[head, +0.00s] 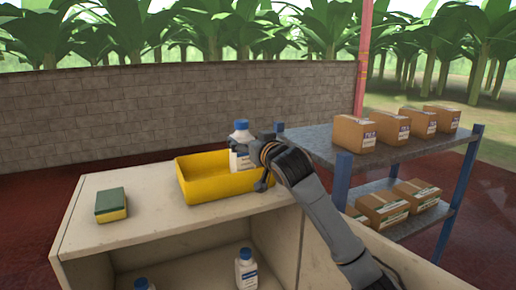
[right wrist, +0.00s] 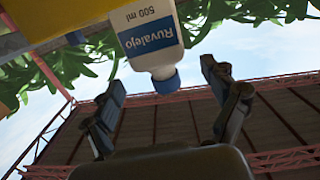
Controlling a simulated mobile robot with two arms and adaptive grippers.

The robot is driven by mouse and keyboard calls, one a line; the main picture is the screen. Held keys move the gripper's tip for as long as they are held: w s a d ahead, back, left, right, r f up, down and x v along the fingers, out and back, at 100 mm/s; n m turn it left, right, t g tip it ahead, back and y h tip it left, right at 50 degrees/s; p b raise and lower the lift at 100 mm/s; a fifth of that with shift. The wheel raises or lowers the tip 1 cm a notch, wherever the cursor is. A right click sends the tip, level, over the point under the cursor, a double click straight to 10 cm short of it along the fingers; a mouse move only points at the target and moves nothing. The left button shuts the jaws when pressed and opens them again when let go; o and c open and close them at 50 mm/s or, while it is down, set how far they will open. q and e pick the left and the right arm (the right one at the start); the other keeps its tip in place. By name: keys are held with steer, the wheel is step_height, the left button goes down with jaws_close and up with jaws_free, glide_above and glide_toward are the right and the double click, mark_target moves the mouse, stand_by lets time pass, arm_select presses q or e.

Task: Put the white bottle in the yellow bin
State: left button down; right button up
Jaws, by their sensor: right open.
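The white bottle (head: 240,158) with a blue cap is upright within the outline of the yellow bin (head: 222,187), toward its right end. Whether its base rests on the bin floor cannot be told. My right gripper (head: 262,160) is open at the bin's right end, close beside the bottle. In the right wrist view the bottle (right wrist: 150,40) appears upside down, its cap near the gap between the spread fingers, which do not grip it. A yellow part of the bin (right wrist: 50,15) shows at upper left. My left gripper is not in view.
The bin stands on a pale shelf unit (head: 140,210). A green and yellow sponge (head: 111,205) lies on its left. More white bottles (head: 246,270) stand on the lower shelf. A metal rack (head: 400,150) with several cardboard boxes (head: 355,134) is at right.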

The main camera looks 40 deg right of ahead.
steer(key=v, duration=0.7)
steer(key=shift+b, duration=0.35)
